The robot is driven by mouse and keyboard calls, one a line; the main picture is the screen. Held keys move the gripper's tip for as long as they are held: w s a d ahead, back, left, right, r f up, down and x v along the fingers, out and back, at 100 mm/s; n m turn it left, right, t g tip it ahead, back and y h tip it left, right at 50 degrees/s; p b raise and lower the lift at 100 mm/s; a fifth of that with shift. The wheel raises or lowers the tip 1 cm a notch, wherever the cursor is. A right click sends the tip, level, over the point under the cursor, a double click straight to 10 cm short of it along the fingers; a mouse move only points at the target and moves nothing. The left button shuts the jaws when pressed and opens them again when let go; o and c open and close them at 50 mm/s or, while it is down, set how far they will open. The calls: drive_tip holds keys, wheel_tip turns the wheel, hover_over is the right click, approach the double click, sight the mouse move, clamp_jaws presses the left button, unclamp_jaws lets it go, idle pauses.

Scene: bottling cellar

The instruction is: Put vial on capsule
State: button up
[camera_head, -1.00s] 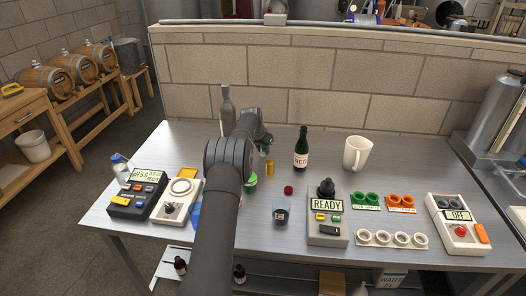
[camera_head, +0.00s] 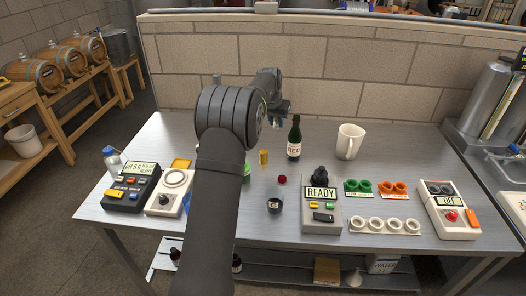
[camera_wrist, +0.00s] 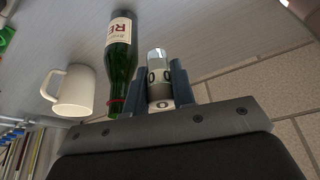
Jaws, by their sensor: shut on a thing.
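My gripper (camera_wrist: 161,66) is shut on a small grey, glassy cylinder with dark round marks, which looks like the vial (camera_wrist: 158,80). In the head view my gripper (camera_head: 283,113) is raised at the back of the table, above and left of the green bottle's neck; the vial is hard to make out there. A short gold cylinder (camera_head: 264,157), which may be the capsule, stands upright on the table left of the green bottle, in front of my gripper. Nothing is seen on top of it.
The green bottle (camera_head: 294,138) stands close to my gripper, with a white mug (camera_head: 350,141) to its right. A red-topped item (camera_head: 282,181), a dark-labelled cup (camera_head: 274,205) and the READY device (camera_head: 321,208) are in front. My arm hides the table's left middle.

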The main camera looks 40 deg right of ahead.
drive_tip(key=s+a+r, duration=0.2)
drive_tip(key=s, duration=0.8)
drive_tip(key=n, duration=0.1)
hover_over(263, 151)
drive_tip(key=f, duration=0.6)
drive_tip(key=shift+s+f, duration=0.2)
drive_tip(key=shift+f, duration=0.1)
drive_tip(key=shift+w+f, duration=0.1)
drive_tip(key=shift+f, duration=1.95)
drive_tip(key=shift+f, duration=0.15)
drive_tip(key=o, duration=1)
drive_tip(key=v, duration=1.2)
